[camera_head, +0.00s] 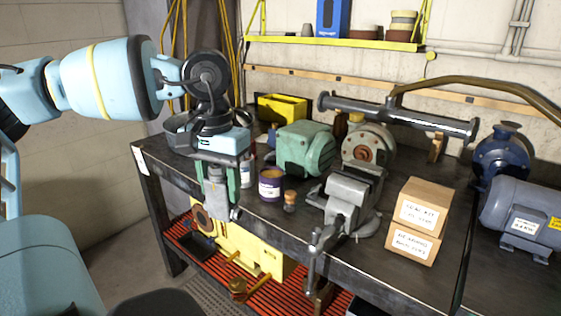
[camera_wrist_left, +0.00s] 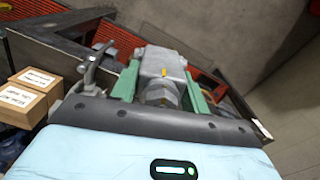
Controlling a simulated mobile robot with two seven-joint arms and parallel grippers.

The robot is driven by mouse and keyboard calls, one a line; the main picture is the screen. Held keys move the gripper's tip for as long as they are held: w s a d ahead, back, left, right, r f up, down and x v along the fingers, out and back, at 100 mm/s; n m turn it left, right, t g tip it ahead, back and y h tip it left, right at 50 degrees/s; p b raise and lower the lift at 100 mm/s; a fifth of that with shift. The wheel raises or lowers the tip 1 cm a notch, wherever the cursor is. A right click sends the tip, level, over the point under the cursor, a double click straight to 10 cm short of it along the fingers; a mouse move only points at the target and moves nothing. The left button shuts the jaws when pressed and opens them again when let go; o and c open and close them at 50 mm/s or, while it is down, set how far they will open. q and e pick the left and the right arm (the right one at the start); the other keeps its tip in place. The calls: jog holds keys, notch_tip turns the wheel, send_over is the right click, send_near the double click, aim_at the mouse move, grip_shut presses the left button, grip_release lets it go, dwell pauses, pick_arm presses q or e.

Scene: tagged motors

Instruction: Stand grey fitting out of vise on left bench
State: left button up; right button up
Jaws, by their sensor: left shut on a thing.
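My left gripper (camera_head: 217,186) reaches in from the left, pointing down, with its green fingers shut on the grey fitting (camera_head: 216,197). The fitting hangs between the fingers, over the front edge of the bench (camera_head: 160,160) in the picture; I cannot tell whether it touches the top. In the left wrist view, the grey fitting (camera_wrist_left: 163,66) sits between the two green fingers of the left gripper (camera_wrist_left: 163,85), with a small yellow mark on it. The grey vise (camera_head: 346,200) stands to the right on the bench front, its jaws apart from the fitting. My right gripper is in neither view.
A purple-labelled can (camera_head: 271,184), a small corked jar (camera_head: 290,200) and a spray can (camera_head: 246,172) stand right of the fitting. A green motor (camera_head: 305,148) is behind them. Stacked boxes (camera_head: 420,215) stand right of the vise. The bench's left front corner looks clear.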

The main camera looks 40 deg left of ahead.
aim_at(208, 203)
pick_arm(q)
jog(key=shift+n, duration=0.4)
jog(key=f, duration=0.1)
jog(key=s+a+f, duration=0.1)
jog(key=f, duration=0.1)
jog(key=a+f, duration=0.1)
jog(key=shift+s+f, duration=0.2)
jog(key=shift+s, duration=0.2)
jog(key=w+d+f+m, duration=0.1)
jog(key=w+d+f, duration=0.1)
jog(key=d+f, duration=0.9)
notch_tip(208, 203, down, 2)
jog(key=shift+w+f+m, duration=0.1)
jog(key=shift+w+m, duration=0.3)
jog(key=d+m, duration=0.1)
jog(key=d, duration=0.2)
jog(key=d+f+m, duration=0.1)
jog(key=d, duration=0.3)
jog(key=w+d+f+m, duration=0.1)
jog(key=d, duration=0.2)
jog(key=shift+w+d, duration=0.1)
jog(key=shift+d, duration=0.15)
jog(key=shift+d+f, duration=0.1)
jog(key=shift+d, duration=0.5)
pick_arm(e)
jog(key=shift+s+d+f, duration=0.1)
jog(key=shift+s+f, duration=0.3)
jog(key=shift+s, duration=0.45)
pick_arm(q)
jog(key=shift+a, duration=0.15)
